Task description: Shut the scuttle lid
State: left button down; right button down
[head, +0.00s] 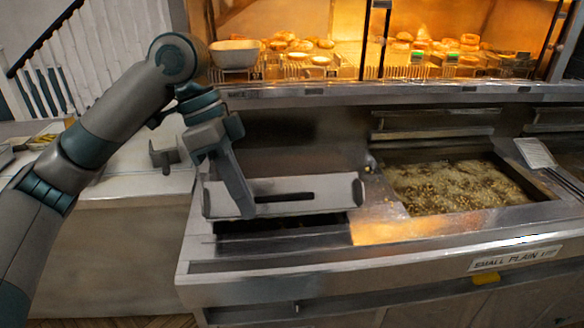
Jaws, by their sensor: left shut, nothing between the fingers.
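The scuttle lid (320,186) is a pale metal panel with a dark slot, on the left part of the steel range. It appears raised at a tilt, with a dark opening (285,226) showing below its front edge. My left gripper (245,208) is shut and empty. Its fingers point down in front of the left part of the lid and hide some of it. I cannot tell whether they touch it. My right gripper is not in view.
A fryer pan (455,186) of bubbling oil lies to the right, with a metal scoop (535,153) at its far right. A lit food cabinet (400,50) runs along the back. A pale counter (130,180) stands at the left.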

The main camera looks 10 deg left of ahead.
aim_at(304, 180)
jog(key=i, duration=0.9)
